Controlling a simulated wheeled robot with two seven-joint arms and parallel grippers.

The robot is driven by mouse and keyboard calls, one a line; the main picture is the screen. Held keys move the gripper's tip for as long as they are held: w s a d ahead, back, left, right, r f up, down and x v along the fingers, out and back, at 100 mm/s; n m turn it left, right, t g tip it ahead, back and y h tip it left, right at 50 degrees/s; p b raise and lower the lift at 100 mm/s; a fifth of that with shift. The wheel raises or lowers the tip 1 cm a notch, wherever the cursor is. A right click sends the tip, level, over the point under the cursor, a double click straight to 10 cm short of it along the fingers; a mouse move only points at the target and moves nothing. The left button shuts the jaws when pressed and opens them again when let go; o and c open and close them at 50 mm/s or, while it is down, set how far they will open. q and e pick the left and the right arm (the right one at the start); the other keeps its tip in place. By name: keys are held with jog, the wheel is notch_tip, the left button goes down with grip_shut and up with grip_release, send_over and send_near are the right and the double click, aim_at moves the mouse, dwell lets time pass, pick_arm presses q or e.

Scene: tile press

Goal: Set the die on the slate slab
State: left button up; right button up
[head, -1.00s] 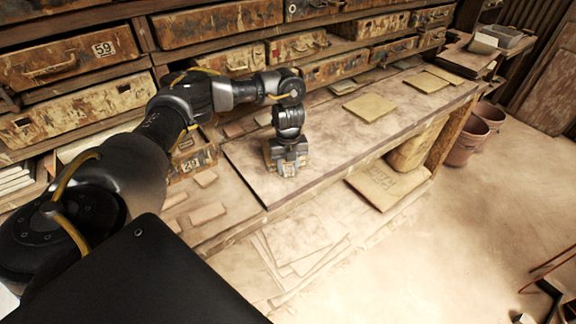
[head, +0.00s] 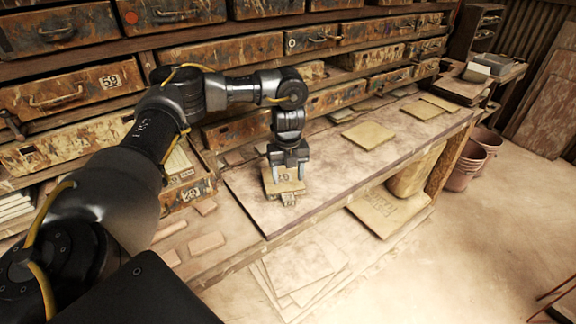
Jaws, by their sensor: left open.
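The die (head: 283,187), a tan block with dark marks on its face, sits on the large flat slab (head: 335,178) on the bench, near the slab's left end. This slab looks like the slate slab, with a pale dusty top and a dark front edge. My left gripper (head: 289,165) is open, with its two fingers apart at the die's upper part. I cannot tell whether the fingers touch it. The die's far side is partly hidden by the gripper. My right gripper is not in view.
Rusty drawers (head: 165,60) line the back. Flat tan tiles (head: 368,134) lie on the slab to the right. Small bricks (head: 206,243) lie to the left. Pink buckets (head: 470,160) stand at right.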

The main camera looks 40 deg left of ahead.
pick_arm(q)
notch_tip(320, 180, up, 4)
jog(key=shift+f, duration=0.15)
dwell(0.3)
